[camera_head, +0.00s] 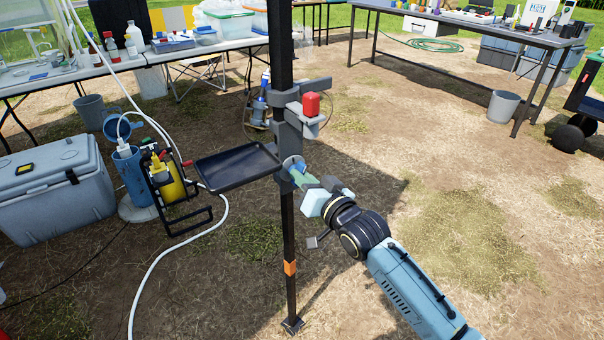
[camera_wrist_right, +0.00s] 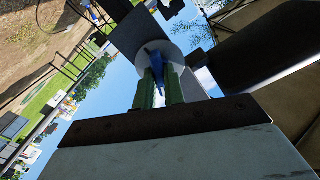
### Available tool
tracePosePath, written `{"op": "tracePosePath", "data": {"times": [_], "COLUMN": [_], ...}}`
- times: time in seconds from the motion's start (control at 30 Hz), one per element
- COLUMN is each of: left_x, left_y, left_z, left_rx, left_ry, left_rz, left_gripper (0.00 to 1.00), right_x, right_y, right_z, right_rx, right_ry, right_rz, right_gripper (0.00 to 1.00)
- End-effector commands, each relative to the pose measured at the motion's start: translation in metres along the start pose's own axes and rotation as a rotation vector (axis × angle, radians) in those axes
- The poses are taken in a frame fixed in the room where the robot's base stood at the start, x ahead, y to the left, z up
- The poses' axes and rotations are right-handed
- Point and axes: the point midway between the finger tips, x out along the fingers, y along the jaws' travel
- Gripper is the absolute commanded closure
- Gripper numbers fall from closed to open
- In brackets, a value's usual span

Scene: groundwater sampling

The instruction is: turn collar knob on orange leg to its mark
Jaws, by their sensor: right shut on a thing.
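The black leg with an orange band (camera_head: 290,268) stands upright in the middle of the head view, its foot on the dirt. A collar (camera_head: 284,181) sits partway up it, with a pale round face towards my right gripper. My right gripper (camera_head: 301,176) reaches the collar from the right. In the wrist view the blue knob (camera_wrist_right: 157,62) lies between its two green fingers (camera_wrist_right: 160,88), which are shut on it. The round grey face (camera_wrist_right: 176,62) shows behind the knob. Any mark on it is too small to tell. My left gripper is out of view.
A black tray (camera_head: 238,167) juts left from the pole at collar height. Above it, a grey bracket holds a red block (camera_head: 311,104). Open ground lies right.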

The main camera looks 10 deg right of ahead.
Motion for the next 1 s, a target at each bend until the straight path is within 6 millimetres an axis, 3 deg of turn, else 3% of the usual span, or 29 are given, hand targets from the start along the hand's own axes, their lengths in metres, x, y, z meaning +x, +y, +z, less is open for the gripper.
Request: {"op": "tracePosePath", "data": {"times": [0.4, 1.0], "left_x": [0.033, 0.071], "left_y": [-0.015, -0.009], "left_z": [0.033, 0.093], "left_rx": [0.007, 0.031], "left_ry": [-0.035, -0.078], "left_rz": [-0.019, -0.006], "left_gripper": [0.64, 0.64], "right_x": [0.0, 0.0], "right_y": [-0.001, -0.001], "right_z": [-0.001, -0.001], "right_rx": [0.247, 0.753], "right_ry": [-0.001, -0.001], "right_rz": [0.001, 0.002], "right_gripper": [1.0, 1.0]}}
